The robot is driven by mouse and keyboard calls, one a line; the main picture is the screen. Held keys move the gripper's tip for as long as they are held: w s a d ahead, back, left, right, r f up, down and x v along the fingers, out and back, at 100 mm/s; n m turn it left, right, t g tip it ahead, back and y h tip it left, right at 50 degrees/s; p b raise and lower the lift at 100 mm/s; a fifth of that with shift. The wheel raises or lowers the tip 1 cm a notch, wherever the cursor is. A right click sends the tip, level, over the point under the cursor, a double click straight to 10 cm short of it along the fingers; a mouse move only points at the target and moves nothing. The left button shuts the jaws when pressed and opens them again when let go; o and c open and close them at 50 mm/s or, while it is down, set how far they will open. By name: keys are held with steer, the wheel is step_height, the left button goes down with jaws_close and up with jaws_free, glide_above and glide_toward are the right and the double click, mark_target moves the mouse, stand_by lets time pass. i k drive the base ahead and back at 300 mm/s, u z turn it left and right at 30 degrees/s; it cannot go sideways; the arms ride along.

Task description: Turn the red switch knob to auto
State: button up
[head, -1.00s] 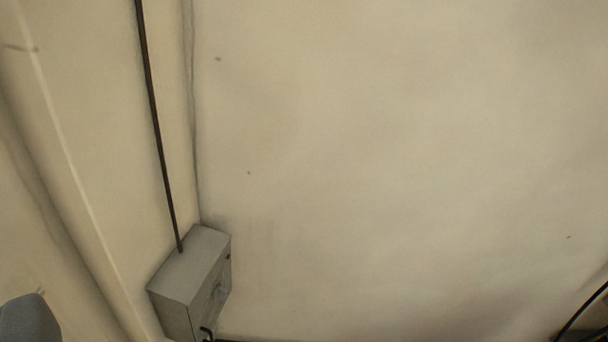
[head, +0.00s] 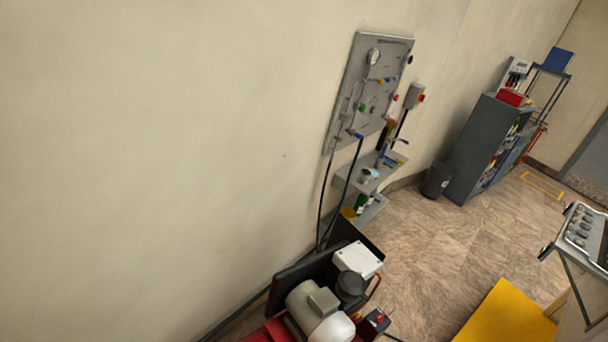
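A grey panel (head: 347,97) with a round gauge, coloured knobs and a red spot (head: 395,98) hangs on the wall right of centre. A small grey box (head: 413,95) beside it carries a red knob (head: 421,97). A black box (head: 372,325) with a small red part on top sits at the bottom, next to a grey motor (head: 320,315). All are far off and small, so I cannot tell which red part is the switch knob, nor read any auto mark. My gripper is not in view.
Shelves (head: 382,171) stick out below the panel. A grey cabinet (head: 487,148) and a dark bin (head: 437,179) stand behind. A bench with knobs (head: 583,235) and a yellow mat (head: 508,315) are at the right. Tiled floor (head: 430,250) between them is open.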

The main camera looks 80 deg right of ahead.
mark_target(379, 318)
steer(key=z, duration=1)
steer(key=k, duration=0.35)
steer(key=u, duration=1.55)
steer(key=k, duration=0.9)
steer(key=z, duration=0.85)
